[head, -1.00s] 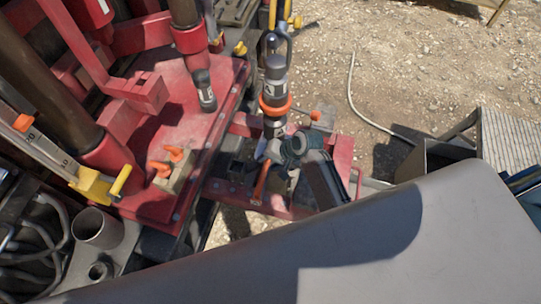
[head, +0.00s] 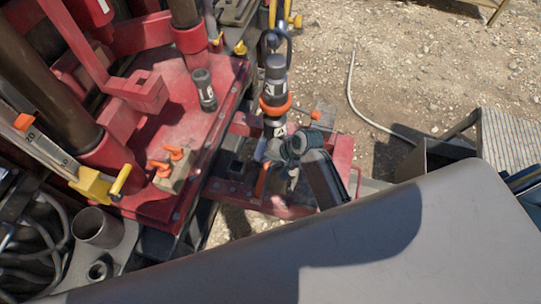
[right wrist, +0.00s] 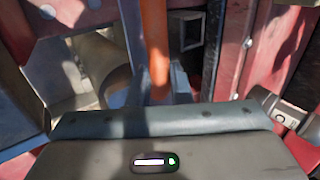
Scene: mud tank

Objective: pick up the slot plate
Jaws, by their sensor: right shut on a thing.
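My right gripper (head: 272,166) is low at the red frame, beside the upright black and grey tool with an orange ring. Its jaws are shut on an orange bar (right wrist: 154,45), which runs upright between the fingers in the right wrist view. My left gripper is not in view.
The upright tool (head: 275,85) stands close behind my right gripper. A red deck (head: 150,195) with a short black cylinder (head: 204,92) and a small block with orange knobs (head: 174,172) lies to the left. Gravel (head: 430,75) and a pale hose (head: 352,90) are at right.

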